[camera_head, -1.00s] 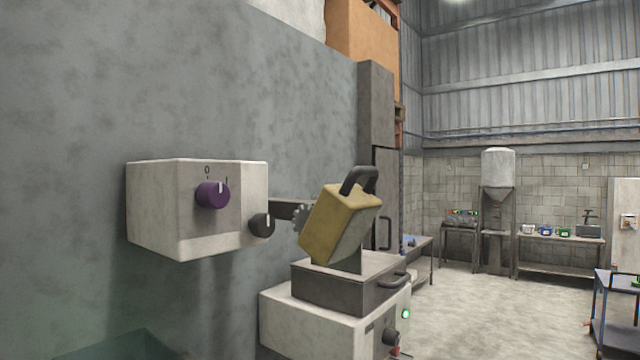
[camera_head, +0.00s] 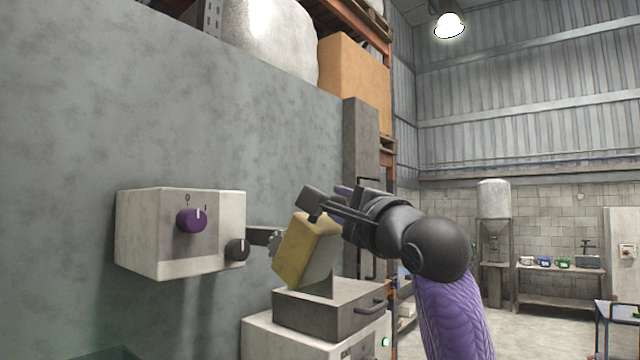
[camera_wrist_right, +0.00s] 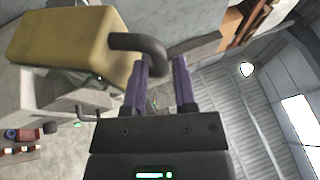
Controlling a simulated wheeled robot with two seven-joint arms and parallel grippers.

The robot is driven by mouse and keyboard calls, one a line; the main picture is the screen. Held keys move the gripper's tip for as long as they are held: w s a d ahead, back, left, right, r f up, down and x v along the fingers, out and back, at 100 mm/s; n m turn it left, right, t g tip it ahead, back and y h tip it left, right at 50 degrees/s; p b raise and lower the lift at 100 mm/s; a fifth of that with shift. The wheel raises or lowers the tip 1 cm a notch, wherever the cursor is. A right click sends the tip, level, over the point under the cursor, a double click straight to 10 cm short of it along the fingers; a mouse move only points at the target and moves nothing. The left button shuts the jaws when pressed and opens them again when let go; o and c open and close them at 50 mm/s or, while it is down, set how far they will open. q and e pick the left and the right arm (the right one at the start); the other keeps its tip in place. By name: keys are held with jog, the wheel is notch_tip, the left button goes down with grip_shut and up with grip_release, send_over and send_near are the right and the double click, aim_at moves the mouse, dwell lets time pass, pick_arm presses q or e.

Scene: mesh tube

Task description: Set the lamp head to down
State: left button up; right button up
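The lamp head (camera_head: 303,250) is a yellow box with a dark handle. It sits tilted on a grey base box (camera_head: 318,312), beside a toothed arm. My right gripper (camera_head: 328,204) is at the top of the lamp head, covering much of the handle in the head view. In the right wrist view, the dark curved handle (camera_wrist_right: 138,43) lies at the fingertips of my right gripper (camera_wrist_right: 162,68). The purple fingers are apart with a gap between them; whether they touch the handle I cannot tell. My left gripper is not in view.
A white control box (camera_head: 140,232) with a purple knob (camera_head: 191,220) and a dark knob (camera_head: 237,249) juts from the grey wall panel at left. A white unit (camera_head: 262,340) stands under the grey base box. Open floor and far tables (camera_head: 560,268) lie to the right.

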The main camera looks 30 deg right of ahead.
aim_at(337, 198)
jog(key=p+x, duration=0.1)
jog(key=x, duration=0.2)
jog(key=shift+r+p, duration=0.25)
jog(key=shift+p, duration=0.1)
jog(key=shift+w+f, duration=0.1)
jog(key=shift+w, duration=0.4)
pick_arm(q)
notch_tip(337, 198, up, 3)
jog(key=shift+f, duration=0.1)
pick_arm(e)
grip_shut()
jog(key=shift+f, duration=0.1)
